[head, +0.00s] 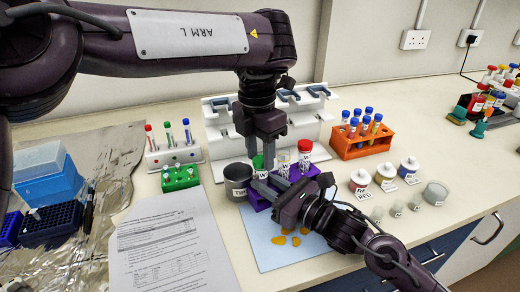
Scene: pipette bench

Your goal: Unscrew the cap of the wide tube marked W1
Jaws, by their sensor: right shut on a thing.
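A purple rack (259,204) holds the wide tubes in a row. The leftmost tube has a green cap (258,161), partly hidden by my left gripper; its number cannot be read. A tube with a whitish top (283,158) and a red-capped tube (305,147) stand to its right. My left gripper (267,164) points straight down at the green cap from above; its fingers overlap, so I cannot tell whether they grip it. My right gripper (267,184) reaches in low from the front right and is shut on the green-capped tube's body, below the cap.
A dark beaker (237,181) stands close left of the rack. A white pipette stand (220,135) is behind. An orange tube rack (350,152) and small jars (360,179) stand to the right. Yellow pieces (280,240) lie on a blue mat (268,258).

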